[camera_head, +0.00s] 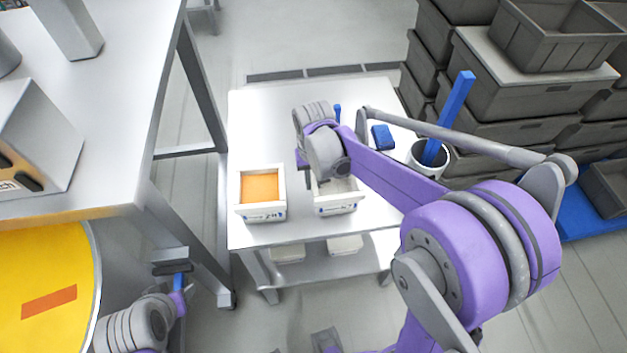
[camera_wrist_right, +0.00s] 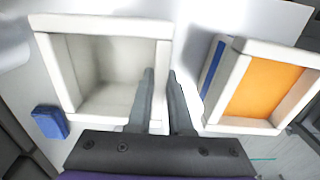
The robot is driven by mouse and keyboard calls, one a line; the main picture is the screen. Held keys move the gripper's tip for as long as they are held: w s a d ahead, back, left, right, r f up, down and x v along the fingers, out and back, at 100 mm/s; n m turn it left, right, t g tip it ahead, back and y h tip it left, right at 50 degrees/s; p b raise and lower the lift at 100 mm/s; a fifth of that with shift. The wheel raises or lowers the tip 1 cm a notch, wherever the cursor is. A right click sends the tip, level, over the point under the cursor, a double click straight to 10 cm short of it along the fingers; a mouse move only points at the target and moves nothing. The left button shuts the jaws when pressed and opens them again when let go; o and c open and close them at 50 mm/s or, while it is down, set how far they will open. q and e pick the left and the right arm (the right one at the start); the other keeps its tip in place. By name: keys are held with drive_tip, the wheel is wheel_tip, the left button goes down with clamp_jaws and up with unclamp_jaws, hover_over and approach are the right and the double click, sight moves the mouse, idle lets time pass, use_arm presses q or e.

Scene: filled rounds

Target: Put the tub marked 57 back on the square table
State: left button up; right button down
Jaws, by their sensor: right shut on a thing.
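A white, empty-looking tub (camera_head: 338,208) is at the front of the white table (camera_head: 300,92), partly hidden by my right arm. Its front label is too small to read surely. In the right wrist view the same tub (camera_wrist_right: 60,75) shows a bare pale inside. My right gripper (camera_wrist_right: 165,85) is shut on this tub's side wall, one finger on each side of it. I cannot tell whether the tub touches the table. A second white tub (camera_head: 261,215) with orange filling stands to its left. My left gripper (camera_head: 174,275) is low at the left; its jaws are unclear.
A blue block (camera_head: 382,137) and a white cup (camera_head: 428,158) with a blue bar in it stand on the right of the table. Stacked grey crates (camera_head: 520,100) rise beyond it. A larger grey table (camera_head: 90,110) is at the left, above a yellow surface (camera_head: 40,270).

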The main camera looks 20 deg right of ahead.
drive_tip(key=shift+f, duration=0.2)
drive_tip(key=c, duration=0.8)
unclamp_jaws()
drive_tip(key=shift+r, duration=0.1)
drive_tip(key=shift+c, duration=0.2)
drive_tip(key=shift+r, duration=0.1)
drive_tip(key=shift+r, duration=0.35)
wheel_tip(320, 180, up, 11)
drive_tip(key=p, duration=0.1)
drive_tip(key=s+a+f+n+t, duration=0.1)
drive_tip(key=s+f+t, duration=0.4)
drive_tip(key=s, duration=1.1)
wheel_tip(320, 180, down, 2)
drive_tip(key=shift+s+a+n+t, duration=0.15)
drive_tip(key=shift+n+t, duration=0.15)
drive_tip(key=shift+n, duration=0.5)
